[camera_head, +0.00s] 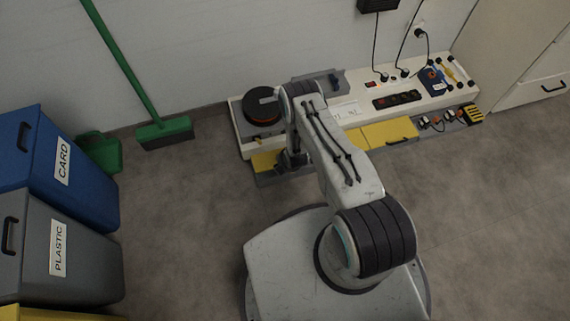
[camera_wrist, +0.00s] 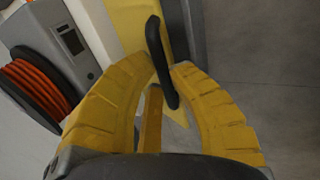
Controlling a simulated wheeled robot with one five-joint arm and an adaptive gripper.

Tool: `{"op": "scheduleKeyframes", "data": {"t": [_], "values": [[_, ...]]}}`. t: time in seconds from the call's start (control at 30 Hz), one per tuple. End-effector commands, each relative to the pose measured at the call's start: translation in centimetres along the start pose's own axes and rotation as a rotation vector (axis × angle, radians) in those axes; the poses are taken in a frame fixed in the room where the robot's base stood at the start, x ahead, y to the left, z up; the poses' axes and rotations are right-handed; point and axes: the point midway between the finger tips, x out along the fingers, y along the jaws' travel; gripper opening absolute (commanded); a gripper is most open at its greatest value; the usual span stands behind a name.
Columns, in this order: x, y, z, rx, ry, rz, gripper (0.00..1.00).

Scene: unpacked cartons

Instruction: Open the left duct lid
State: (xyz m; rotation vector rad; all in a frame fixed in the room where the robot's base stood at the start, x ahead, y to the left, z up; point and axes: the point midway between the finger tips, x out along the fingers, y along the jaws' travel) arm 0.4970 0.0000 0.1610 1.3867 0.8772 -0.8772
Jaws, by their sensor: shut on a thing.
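The left duct lid (camera_head: 263,161) is yellow, on the front of the long white bench unit, mostly hidden by my arm in the head view. In the wrist view the yellow lid (camera_wrist: 128,22) has a black bar handle (camera_wrist: 157,48). My gripper (camera_wrist: 166,76) has its two yellow ribbed fingers closed around the lower part of this handle. In the head view my gripper (camera_head: 290,160) reaches down at the left front of the unit. I cannot tell whether the lid is tilted open.
A second yellow lid (camera_head: 390,132) with a dark handle is to the right. A cable reel (camera_head: 262,106) sits on the unit's left end. A green broom (camera_head: 165,131) leans on the wall. Blue (camera_head: 60,165) and grey (camera_head: 65,250) bins stand left. Grey floor is clear.

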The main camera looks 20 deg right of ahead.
Motion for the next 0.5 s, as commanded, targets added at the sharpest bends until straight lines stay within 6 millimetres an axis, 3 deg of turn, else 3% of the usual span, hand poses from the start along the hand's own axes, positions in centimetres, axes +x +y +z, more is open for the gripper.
{"op": "scheduleKeyframes", "data": {"t": [0.5], "values": [[-0.8,3.7,0.0,-0.001,0.000,0.015,0.02]]}}
